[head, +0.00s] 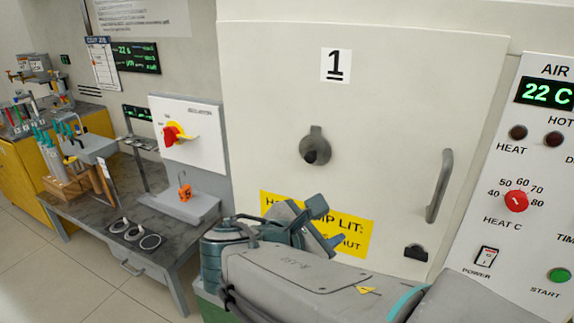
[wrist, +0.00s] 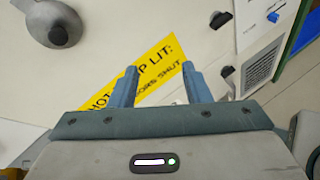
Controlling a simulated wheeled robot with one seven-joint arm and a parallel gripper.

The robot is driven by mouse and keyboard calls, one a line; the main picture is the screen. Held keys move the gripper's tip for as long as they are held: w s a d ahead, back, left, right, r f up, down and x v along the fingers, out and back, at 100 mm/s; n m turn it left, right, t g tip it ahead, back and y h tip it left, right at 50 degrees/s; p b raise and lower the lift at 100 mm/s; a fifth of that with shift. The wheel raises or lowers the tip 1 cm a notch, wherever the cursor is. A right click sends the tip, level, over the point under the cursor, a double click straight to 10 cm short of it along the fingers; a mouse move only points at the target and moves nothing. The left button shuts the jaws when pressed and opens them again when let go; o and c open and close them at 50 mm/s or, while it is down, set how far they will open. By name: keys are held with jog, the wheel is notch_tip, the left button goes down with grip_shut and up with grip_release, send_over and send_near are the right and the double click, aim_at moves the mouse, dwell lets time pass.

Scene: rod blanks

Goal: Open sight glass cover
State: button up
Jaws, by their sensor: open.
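The sight glass cover (head: 316,146) is a grey round disc with a small tab on top and a dark knob at its lower part. It sits on the large white door (head: 410,90) below the number 1 label. In the wrist view the cover (wrist: 55,22) is at the upper left, ahead and left of my fingers. My gripper (head: 320,225) is below the cover in the head view, in front of the yellow sign. In the wrist view my gripper (wrist: 160,78) is open with nothing between its fingers. It is apart from the cover.
The yellow warning sign (head: 285,209) is partly hidden by my arm. A vertical door handle (head: 439,186) and a dark latch (head: 416,252) are at right. The control panel (head: 530,180) stands further right. A workbench (head: 80,210) with an isolator panel (head: 190,136) is at left.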

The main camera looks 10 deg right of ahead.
aim_at(309, 158)
jog(key=w+a+r+n+t+b, duration=0.1)
jog(key=w+a+r+n+t, duration=0.2)
jog(key=a+r+n+t, duration=0.4)
jog(key=shift+n+g, duration=0.3)
jog(key=shift+n, duration=0.1)
jog(key=x, duration=0.4)
jog(key=f+x, duration=0.1)
jog(key=x, duration=0.8)
jog(key=shift+w+a+f, duration=0.15)
jog(key=shift+a+f, duration=0.05)
jog(key=shift+f, duration=0.1)
grip_shut()
